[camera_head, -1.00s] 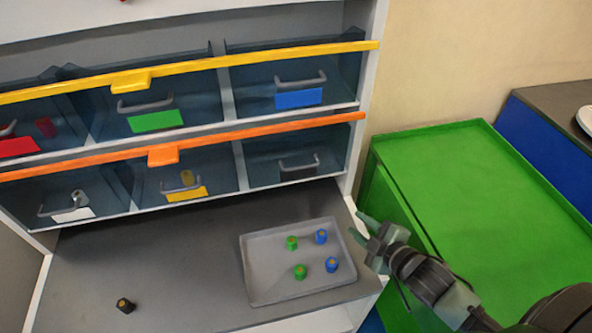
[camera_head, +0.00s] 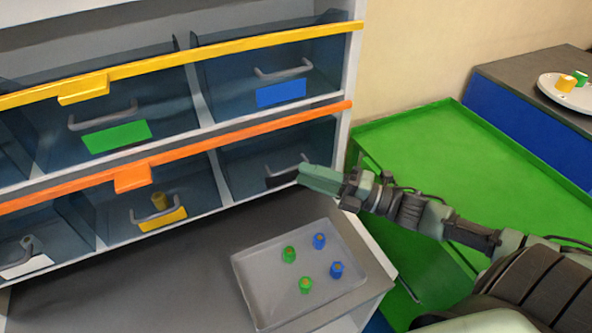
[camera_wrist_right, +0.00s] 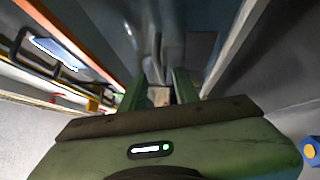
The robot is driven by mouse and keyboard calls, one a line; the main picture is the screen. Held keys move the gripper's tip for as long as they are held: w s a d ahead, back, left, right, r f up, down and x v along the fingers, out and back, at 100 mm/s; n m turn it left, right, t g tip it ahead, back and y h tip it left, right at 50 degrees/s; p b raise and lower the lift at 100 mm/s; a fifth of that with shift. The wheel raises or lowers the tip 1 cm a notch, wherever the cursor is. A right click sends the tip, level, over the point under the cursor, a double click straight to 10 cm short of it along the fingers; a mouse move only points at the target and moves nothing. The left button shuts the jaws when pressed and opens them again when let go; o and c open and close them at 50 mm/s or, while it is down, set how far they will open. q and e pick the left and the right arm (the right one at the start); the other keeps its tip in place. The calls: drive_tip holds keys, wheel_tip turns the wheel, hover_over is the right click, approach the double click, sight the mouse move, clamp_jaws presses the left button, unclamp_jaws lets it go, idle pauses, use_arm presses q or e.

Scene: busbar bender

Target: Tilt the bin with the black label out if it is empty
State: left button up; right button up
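The bin with the black label (camera_head: 240,165) is at the right end of the lower row, behind the orange bar. It is upright, and I see nothing inside through its dark clear front. Its grey handle (camera_head: 284,166) and black label (camera_head: 278,179) are partly hidden by my right gripper. My right gripper (camera_head: 304,177) is in front of the handle's right end; I cannot tell if it touches it. In the right wrist view the two green fingers (camera_wrist_right: 159,90) are apart, pointing at the bin. My left gripper is not in view.
A grey tray (camera_head: 262,287) with green and blue pieces lies on the shelf below. Neighbouring bins have yellow (camera_head: 162,219) and blue (camera_head: 281,92) labels; the yellow-label bin holds a yellow piece (camera_head: 159,201). A green cabinet (camera_head: 440,150) stands right, with a plate (camera_head: 560,95) beyond.

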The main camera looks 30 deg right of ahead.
sight(277, 150)
drive_tip(key=shift+x, duration=1.65)
clamp_jaws()
drive_tip(key=shift+f, duration=0.1)
